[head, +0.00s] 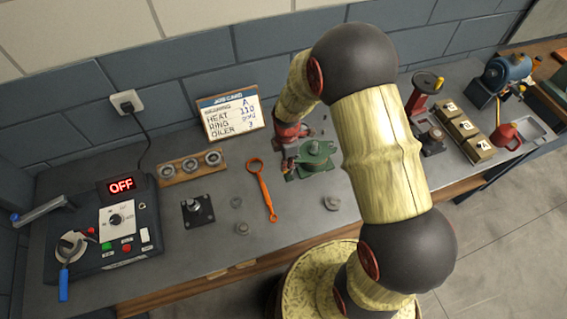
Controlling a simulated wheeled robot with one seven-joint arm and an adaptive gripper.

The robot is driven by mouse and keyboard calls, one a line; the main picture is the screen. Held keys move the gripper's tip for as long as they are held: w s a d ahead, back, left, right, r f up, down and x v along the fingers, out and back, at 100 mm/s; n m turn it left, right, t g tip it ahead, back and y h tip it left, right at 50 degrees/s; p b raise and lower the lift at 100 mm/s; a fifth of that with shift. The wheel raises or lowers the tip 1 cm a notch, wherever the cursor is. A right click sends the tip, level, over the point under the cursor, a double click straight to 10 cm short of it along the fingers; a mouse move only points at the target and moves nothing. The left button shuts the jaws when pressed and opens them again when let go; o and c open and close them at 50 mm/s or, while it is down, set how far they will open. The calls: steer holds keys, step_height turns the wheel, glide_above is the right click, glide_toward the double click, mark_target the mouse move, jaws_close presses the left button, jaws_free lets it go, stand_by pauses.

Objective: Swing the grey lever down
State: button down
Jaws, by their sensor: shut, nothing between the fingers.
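A green split casing (316,152) with a round top sits on the bench, partly behind my arm. My gripper (289,160) is down at its left side, shut and empty; whether it touches the casing is too small to tell. A grey lever (42,209) with a blue end sticks out at the far left beside the control box and slopes down to the left. No other clearly grey lever shows; the right side of the casing is hidden by my arm.
The black control box (85,262) reads OFF and has a blue-handled switch (65,280). An orange wrench (262,190), a black plate with a stud (197,209) and a ring rack (192,166) lie left of the casing. A job card (230,114) stands behind.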

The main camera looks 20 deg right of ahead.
steer(key=shift+d+b, duration=0.35)
steer(key=shift+d, duration=0.3)
steer(key=shift+d+f+y+b, duration=0.2)
steer(key=shift+d+y+b, duration=0.3)
steer(key=shift+y+b, duration=0.35)
steer(key=shift+d+y+b, duration=0.3)
steer(key=shift+y+b, duration=0.35)
steer(key=shift+r, duration=0.1)
